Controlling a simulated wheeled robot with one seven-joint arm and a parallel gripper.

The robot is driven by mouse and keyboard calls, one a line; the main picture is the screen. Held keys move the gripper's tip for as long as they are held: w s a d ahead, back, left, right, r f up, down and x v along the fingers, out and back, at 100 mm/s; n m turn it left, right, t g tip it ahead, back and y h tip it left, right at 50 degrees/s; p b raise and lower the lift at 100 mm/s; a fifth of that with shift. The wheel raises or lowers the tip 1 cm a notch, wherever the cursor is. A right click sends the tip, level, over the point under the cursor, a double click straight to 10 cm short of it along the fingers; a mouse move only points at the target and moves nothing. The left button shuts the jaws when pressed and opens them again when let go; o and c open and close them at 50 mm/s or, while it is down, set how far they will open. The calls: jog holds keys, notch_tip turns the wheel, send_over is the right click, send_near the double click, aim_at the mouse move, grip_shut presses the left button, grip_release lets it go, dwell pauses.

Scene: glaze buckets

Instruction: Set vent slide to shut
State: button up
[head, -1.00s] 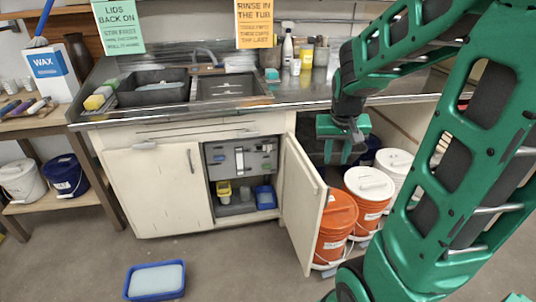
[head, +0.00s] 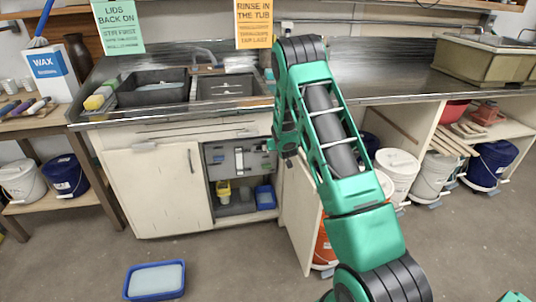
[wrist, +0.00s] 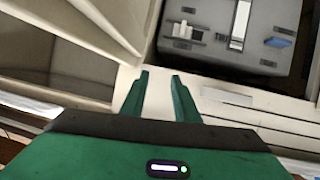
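A grey panel (head: 228,165) is inside the open cupboard under the counter. It carries a white upright strip (head: 239,160), a blue part and a pale block. The wrist view, turned about upside down, shows the panel (wrist: 215,55), the white strip (wrist: 240,25), the blue part (wrist: 277,42) and the pale block (wrist: 181,31). I cannot tell for sure which is the vent slide, or its setting. My gripper (wrist: 161,78) is open and empty, apart from the panel.
The cupboard's right door (head: 300,205) stands open beside my arm. The left door (head: 155,190) is shut. A yellow container (head: 223,190) and a blue bin (head: 265,197) stand below the panel. A blue tray (head: 155,281) lies on the floor. Buckets stand to the right.

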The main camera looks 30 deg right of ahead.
jog(key=w+a+f+t, duration=0.1)
jog(key=w+f+t, duration=0.15)
jog(key=f, duration=0.55)
jog(key=w+f+t, duration=0.1)
jog(key=f+t, duration=0.2)
jog(key=f, duration=0.5)
jog(key=x, duration=1)
jog(key=shift+w+n, duration=0.2)
jog(key=shift+n, duration=0.1)
jog(key=shift+f+g, duration=0.1)
jog(key=shift+g, duration=0.15)
jog(key=shift+c, duration=0.3)
grip_shut()
